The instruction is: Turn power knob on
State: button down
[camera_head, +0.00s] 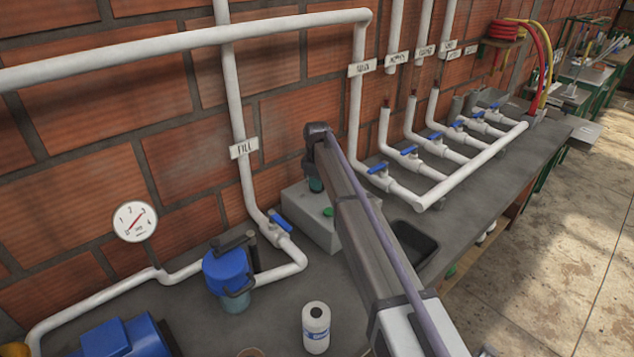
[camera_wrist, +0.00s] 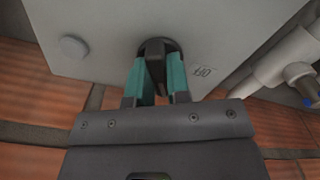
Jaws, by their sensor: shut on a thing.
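The power knob (camera_wrist: 155,62) is a dark knob on the face of a pale grey box, seen in the wrist view. My gripper (camera_wrist: 156,75) has its two teal fingers closed on either side of the knob's grip. An "OFF" label (camera_wrist: 204,71) is printed on the box just right of the knob. In the head view the grey box (camera_head: 305,215) stands against the brick wall. My gripper (camera_head: 316,184) is at the box there, and my arm hides the knob and part of the box.
A green button (camera_head: 328,212) is on the box. A pipe with a blue-handled valve (camera_head: 281,222) stands close left of it. Several blue-handled valves (camera_head: 409,151) line the bench to the right.

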jog(key=m, duration=0.5)
jog(key=shift+m, duration=0.4)
dwell(0.3)
jog(key=c, duration=1.1)
grip_release()
jog(key=shift+r, duration=0.1)
notch_tip(320, 180, up, 11)
jog(key=p, duration=1.1)
jog(key=shift+f, duration=0.2)
